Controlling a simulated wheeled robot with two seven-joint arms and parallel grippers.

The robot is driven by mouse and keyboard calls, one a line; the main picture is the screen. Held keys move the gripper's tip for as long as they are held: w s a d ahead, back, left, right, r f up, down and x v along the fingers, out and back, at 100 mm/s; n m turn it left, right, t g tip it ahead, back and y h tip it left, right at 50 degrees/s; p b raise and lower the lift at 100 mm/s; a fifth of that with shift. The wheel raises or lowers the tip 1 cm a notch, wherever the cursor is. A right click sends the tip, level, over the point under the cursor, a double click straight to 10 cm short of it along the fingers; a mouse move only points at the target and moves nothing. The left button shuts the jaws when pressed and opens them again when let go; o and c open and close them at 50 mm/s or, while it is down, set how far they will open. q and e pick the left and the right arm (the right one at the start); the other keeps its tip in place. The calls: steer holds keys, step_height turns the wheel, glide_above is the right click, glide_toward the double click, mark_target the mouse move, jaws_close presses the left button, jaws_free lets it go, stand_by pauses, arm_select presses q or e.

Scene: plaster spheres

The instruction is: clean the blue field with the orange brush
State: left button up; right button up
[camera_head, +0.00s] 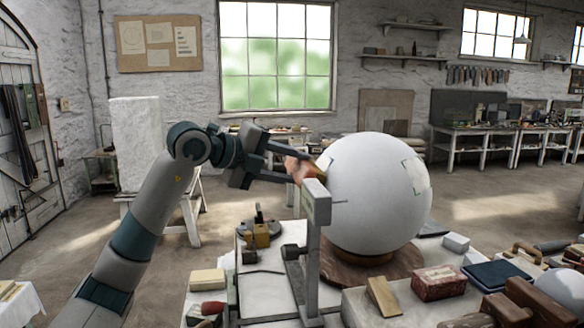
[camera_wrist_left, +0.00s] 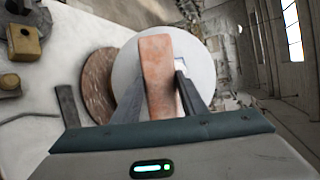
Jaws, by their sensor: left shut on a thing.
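A large white plaster sphere (camera_head: 375,190) sits on a round brown base (camera_head: 340,268) on the work table. It also shows in the wrist view (camera_wrist_left: 128,75). My left gripper (camera_head: 303,168) is shut on the orange brush (camera_head: 298,170), at the sphere's upper left side. In the wrist view the brush (camera_wrist_left: 157,75) covers part of the sphere; I cannot tell whether its tip touches. No clearly blue field shows; a small bluish patch (camera_wrist_left: 181,66) peeks out beside the brush. A pale outlined patch (camera_head: 416,176) is on the sphere's right side. My right gripper is not in view.
A grey upright post (camera_head: 316,205) stands close in front of the sphere's left side. A yellow block tool (camera_head: 260,234) stands left of the post.

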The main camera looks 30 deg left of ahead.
arm_select(q)
steer(key=shift+s+d+r+b, duration=0.1)
steer(key=shift+s+d+b, duration=0.05)
steer(key=shift+s, duration=0.5)
steer(key=shift+s+d+r+b, duration=0.1)
steer(key=shift+s+b, duration=0.05)
steer(key=shift+s, duration=0.45)
steer(key=shift+s+a+r, duration=0.45)
steer(key=shift+s+a, duration=0.35)
steer(key=shift+a, duration=0.05)
steer(key=shift+s+a+r, duration=0.4)
steer(key=shift+s+a, duration=0.25)
steer(key=shift+a, duration=0.05)
steer(key=shift+s+a+r, duration=0.35)
steer(key=shift+s+a, duration=0.25)
steer(key=shift+a, duration=0.05)
